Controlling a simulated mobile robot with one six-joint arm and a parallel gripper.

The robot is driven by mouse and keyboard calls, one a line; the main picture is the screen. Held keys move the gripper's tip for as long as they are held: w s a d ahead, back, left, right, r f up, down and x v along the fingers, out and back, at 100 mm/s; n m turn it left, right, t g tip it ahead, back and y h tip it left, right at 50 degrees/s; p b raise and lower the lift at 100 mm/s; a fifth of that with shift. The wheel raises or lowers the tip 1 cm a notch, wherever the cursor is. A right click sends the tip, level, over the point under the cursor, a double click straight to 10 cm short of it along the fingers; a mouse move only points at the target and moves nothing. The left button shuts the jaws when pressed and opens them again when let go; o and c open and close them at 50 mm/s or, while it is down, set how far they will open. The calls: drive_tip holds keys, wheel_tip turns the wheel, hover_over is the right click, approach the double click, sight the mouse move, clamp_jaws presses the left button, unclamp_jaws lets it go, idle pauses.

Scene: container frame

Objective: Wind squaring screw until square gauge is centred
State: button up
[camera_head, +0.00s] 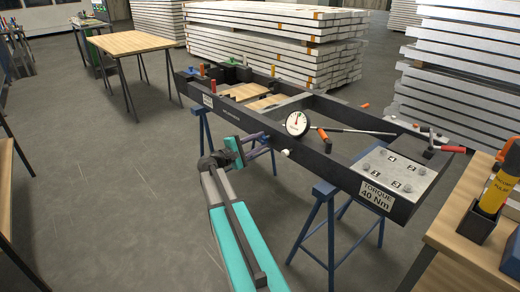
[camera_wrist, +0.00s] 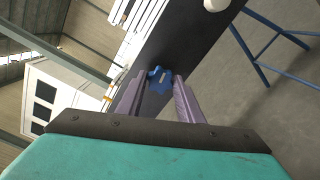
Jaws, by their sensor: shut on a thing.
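The squaring screw shows as a blue lobed knob (camera_wrist: 158,78) at the side of the dark frame beam in the wrist view. My gripper (camera_wrist: 160,84) is shut on it, with one purple finger on each side. In the head view my gripper (camera_head: 267,143) reaches the near side of the black container frame (camera_head: 335,165), and its fingers mostly hide the knob. The square gauge (camera_head: 297,123), a round white dial with a dark rim, stands on the frame just right of my gripper. Its needle looks close to upright, but the dial is too small to read exactly.
The frame rests on blue trestles (camera_head: 325,222). A white knob (camera_head: 286,153) sticks out of the beam right of my gripper. A torque plate (camera_head: 395,172) and red-handled clamp (camera_head: 447,148) are at the right end. A wooden bench (camera_head: 465,235) stands at right.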

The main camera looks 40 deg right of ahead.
drive_tip(key=m+b, duration=0.3)
drive_tip(key=f+m+b, duration=0.1)
drive_tip(key=m+b, duration=0.2)
drive_tip(key=b, duration=0.1)
drive_tip(key=shift+s+a, duration=0.1)
drive_tip(key=shift+r+m+b, duration=0.3)
drive_tip(key=shift+m+b, duration=1.1)
drive_tip(key=shift+b, duration=0.05)
drive_tip(key=o, duration=0.8)
drive_tip(key=shift+o, duration=1.3)
drive_tip(key=shift+r, duration=0.15)
drive_tip(key=w+a+p, duration=0.1)
drive_tip(key=a+p, duration=0.1)
drive_tip(key=a, duration=1.1)
drive_tip(key=shift+a, duration=0.35)
